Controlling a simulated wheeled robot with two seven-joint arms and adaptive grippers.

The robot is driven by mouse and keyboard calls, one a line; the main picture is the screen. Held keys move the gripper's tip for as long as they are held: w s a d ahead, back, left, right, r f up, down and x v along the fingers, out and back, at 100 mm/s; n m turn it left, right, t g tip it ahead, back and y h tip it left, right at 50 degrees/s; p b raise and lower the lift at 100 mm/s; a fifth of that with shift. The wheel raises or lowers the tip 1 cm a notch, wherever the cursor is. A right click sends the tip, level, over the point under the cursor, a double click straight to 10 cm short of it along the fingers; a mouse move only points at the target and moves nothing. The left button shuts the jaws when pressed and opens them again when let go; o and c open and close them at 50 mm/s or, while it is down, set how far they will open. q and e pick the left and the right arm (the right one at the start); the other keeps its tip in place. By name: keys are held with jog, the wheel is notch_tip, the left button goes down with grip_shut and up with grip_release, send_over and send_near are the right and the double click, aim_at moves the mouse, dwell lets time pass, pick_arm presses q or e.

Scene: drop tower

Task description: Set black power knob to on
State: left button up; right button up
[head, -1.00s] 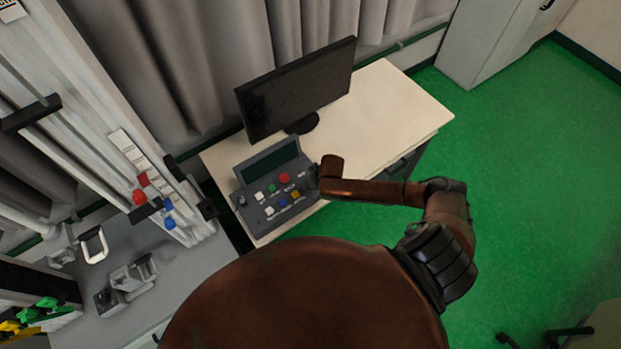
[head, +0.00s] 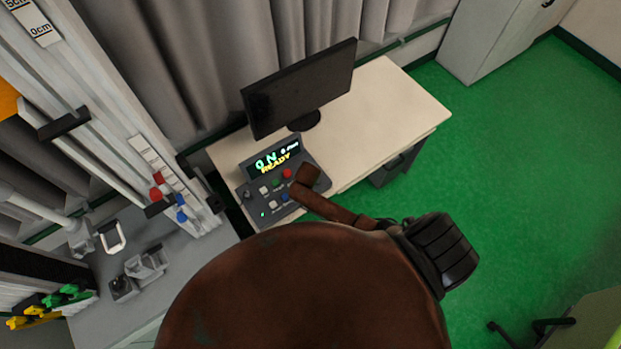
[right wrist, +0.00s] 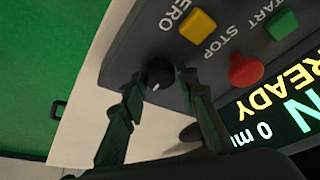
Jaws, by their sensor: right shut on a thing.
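The black power knob (right wrist: 158,73) shows in the right wrist view on the grey control box, below the yellow button. Its white mark is visible. My right gripper (right wrist: 161,76) has its two dark green fingers on either side of the knob and is shut on it. In the head view my right arm hides the knob and the gripper's fingers. The control box (head: 287,217) sits on the desk with its display (head: 274,159) lit, reading "ON" and "READY". My left gripper is not in view.
A black monitor (head: 300,88) stands behind the box on the pale desk (head: 390,110). The red button (right wrist: 246,70), yellow button (right wrist: 198,25) and green button (right wrist: 282,24) sit near the knob. The drop tower (head: 110,110) rises at the left.

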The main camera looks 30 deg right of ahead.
jog(key=shift+m, duration=0.7)
jog(key=o, duration=1.1)
jog(key=v, duration=1.2)
jog(key=shift+w+a, duration=0.15)
